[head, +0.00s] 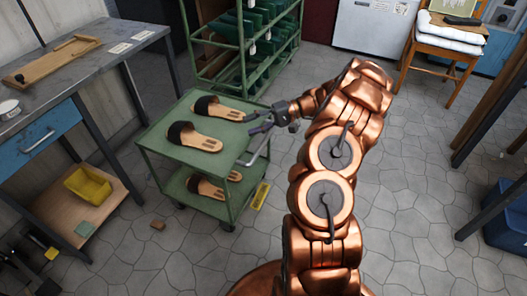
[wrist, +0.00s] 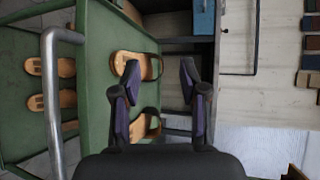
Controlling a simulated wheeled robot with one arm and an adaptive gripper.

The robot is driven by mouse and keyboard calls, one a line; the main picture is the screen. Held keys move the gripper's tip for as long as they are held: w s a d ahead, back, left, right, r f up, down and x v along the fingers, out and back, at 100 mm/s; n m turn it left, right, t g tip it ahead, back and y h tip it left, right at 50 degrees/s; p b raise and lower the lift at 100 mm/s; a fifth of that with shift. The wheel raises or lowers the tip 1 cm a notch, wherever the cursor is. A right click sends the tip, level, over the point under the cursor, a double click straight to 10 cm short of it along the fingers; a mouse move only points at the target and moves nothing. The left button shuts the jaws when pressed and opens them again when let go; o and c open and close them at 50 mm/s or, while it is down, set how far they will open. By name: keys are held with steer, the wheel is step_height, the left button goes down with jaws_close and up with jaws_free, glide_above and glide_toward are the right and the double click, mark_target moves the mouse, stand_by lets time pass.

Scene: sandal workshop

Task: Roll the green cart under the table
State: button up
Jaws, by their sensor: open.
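The green cart (head: 172,146) stands left of centre in the head view, with sandals on its top and lower shelf. Its bent metal handle (head: 258,152) sticks out on the right side. The handle also shows as a grey bar at the left of the wrist view (wrist: 52,100). My gripper (head: 259,121) is open and empty, near the cart's right edge and beside the handle, not around it. In the wrist view its fingers (wrist: 158,88) are spread, with sandals beyond. A grey-topped table (head: 90,58) with a blue drawer (head: 40,135) stands left of the cart, apart from it.
A yellow bin (head: 88,186) sits on the table's lower shelf. A green rack (head: 240,45) stands behind. A chair (head: 445,50) is at the back right. The right floor is mostly clear.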

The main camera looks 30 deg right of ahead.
mark_target(263, 142)
steer(key=s+d+f+m+t+h+b, duration=0.15)
steer(key=d+f+t+b, duration=0.25)
steer(key=d+f, duration=0.85)
steer(key=shift+m, duration=0.45)
steer(key=shift+s+a+b+x, duration=0.15)
steer(key=shift+b+x, duration=0.2)
steer(key=shift+x, duration=1.7)
steer(key=shift+s+a+b+x, duration=0.1)
steer(key=shift+s+b+x, duration=0.15)
steer(key=shift+x, duration=1.75)
jaws_close()
